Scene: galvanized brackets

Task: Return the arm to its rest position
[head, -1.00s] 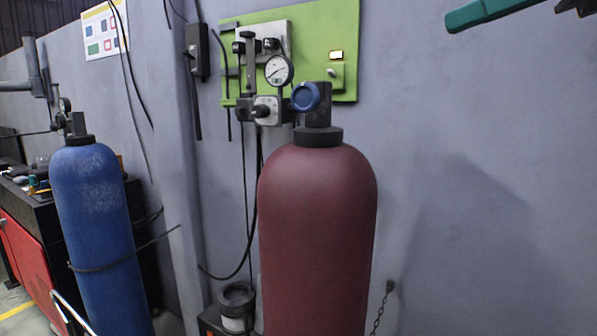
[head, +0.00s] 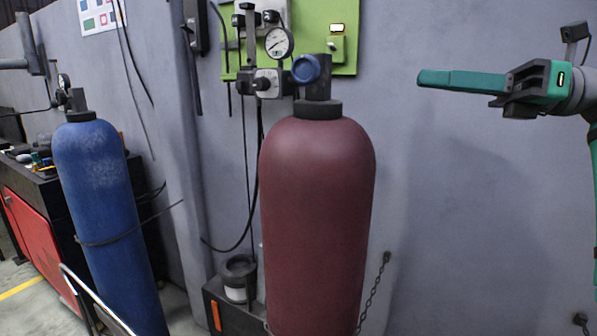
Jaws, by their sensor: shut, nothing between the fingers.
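My gripper (head: 436,79) is at the upper right of the head view, with green fingers pointing left. The fingers are closed together with nothing between them. It is in front of the bare grey wall, to the right of the dark red cylinder (head: 316,200), and apart from it in the picture. My arm runs off the right edge of the view, so most of it is hidden.
The red cylinder carries a blue valve knob (head: 306,68) and a pressure gauge (head: 279,42). A green panel (head: 345,62) is on the wall behind. A blue cylinder (head: 100,200) stands at left beside a red and black cabinet (head: 38,235). A chain (head: 374,290) hangs right of the red cylinder.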

